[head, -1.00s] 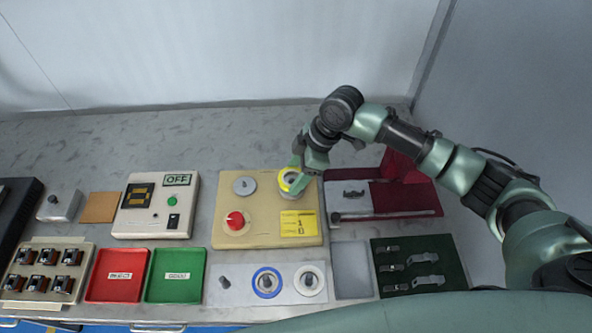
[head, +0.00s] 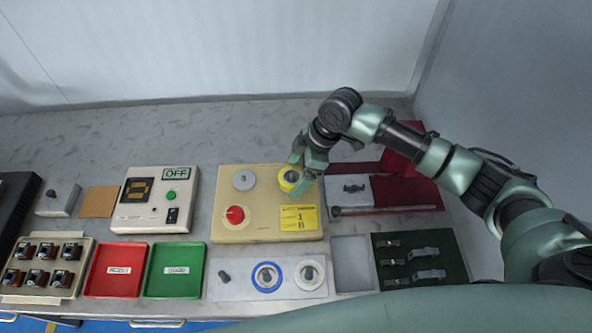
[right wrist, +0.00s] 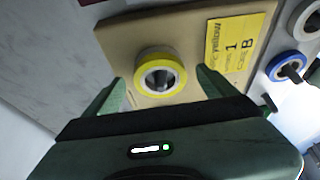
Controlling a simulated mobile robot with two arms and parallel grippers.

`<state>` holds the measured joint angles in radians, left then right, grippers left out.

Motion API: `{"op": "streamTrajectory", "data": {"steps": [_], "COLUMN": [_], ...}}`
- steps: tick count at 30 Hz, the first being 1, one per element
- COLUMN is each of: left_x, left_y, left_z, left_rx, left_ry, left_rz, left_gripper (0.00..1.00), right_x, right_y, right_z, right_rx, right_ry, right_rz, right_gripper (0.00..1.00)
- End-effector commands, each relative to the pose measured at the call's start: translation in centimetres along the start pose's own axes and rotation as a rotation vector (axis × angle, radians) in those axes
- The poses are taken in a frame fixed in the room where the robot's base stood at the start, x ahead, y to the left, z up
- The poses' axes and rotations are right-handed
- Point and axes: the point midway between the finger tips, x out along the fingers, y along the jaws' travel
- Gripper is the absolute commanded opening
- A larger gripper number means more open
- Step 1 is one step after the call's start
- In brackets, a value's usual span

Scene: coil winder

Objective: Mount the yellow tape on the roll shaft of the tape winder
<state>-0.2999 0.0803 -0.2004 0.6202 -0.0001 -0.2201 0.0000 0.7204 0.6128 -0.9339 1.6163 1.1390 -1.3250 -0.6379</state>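The yellow tape (head: 287,186) is a short ring on the upper right of the beige tape winder (head: 262,237). In the right wrist view, the yellow tape (right wrist: 145,88) lies flat around a grey core, with a dark shaft end visible in its hole. My right gripper (head: 300,173) is directly over it. In the right wrist view, the fingers of my right gripper (right wrist: 160,80) are spread on either side of the tape, with gaps between them and it. My left gripper is not in view.
The winder also has a grey disc (head: 244,180), a red knob (head: 235,215) and a yellow label (head: 299,219). In front, a pale holder (head: 215,293) carries a bare peg, a blue tape (head: 256,284) and a white tape (head: 309,285). A dark red fixture (head: 410,192) stands close on the right.

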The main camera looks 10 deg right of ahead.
Motion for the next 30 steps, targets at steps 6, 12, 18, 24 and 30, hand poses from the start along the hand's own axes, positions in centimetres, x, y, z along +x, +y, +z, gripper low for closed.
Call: {"op": "streamTrajectory", "data": {"steps": [6,12,18,24,30], "left_x": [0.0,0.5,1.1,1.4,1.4], "left_y": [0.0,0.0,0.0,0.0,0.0], "left_z": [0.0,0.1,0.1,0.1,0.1], "left_rx": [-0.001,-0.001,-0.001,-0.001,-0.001], "left_ry": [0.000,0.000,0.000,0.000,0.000], "left_rz": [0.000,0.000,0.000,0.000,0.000], "left_gripper": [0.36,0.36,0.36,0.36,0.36], "right_x": [-0.1,-1.9,-5.4,-7.5,-7.8], "right_y": [0.0,0.1,0.1,0.1,0.0], "right_z": [0.0,0.1,0.1,0.0,0.0], "right_rx": [0.000,0.000,-0.001,0.000,0.000], "right_ry": [0.000,0.001,0.000,0.000,0.000], "right_rz": [0.000,0.004,0.004,0.001,0.000], "right_gripper": [0.87,0.87,0.87,0.87,0.87]}}
